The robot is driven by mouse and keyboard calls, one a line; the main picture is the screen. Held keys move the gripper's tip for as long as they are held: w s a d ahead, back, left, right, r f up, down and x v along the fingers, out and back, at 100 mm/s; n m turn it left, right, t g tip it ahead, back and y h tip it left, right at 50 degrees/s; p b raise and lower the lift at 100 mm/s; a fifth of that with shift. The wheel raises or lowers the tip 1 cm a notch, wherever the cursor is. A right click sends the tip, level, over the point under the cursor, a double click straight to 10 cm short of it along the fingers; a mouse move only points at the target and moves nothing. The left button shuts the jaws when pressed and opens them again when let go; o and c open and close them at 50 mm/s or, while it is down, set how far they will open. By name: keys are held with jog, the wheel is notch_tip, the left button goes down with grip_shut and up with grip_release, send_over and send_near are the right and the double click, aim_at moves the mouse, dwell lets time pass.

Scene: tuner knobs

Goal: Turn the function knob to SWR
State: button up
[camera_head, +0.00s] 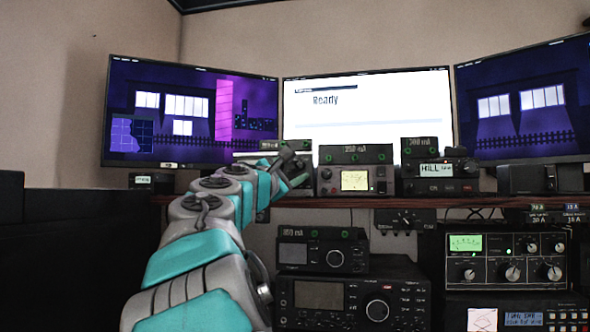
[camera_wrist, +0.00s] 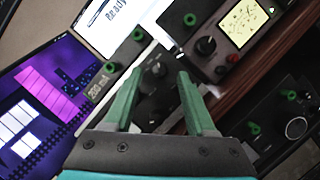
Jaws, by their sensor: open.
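My gripper (camera_head: 290,166) is in front of the left part of the shelf in the head view, partly hidden by my own arm. In the wrist view my gripper (camera_wrist: 158,76) is open, its two green fingers apart with nothing held. A black device (camera_wrist: 150,100) with a dark knob (camera_wrist: 154,70) lies beyond and between the fingers; I cannot tell whether they touch it. On the right in the head view is a tuner-like unit (camera_head: 490,296) with a green-lit meter (camera_head: 465,243) and several knobs. The knob labels, including SWR, are too small to read, so I cannot tell which is the function knob.
A wooden shelf (camera_head: 440,202) carries several radios, including one with a cream meter (camera_head: 354,180). Three monitors stand behind, the middle one (camera_head: 368,112) reading "Ready". More radios, such as a large black one (camera_head: 350,303), sit below the shelf.

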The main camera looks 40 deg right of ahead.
jog(key=v, duration=0.7)
dwell(0.4)
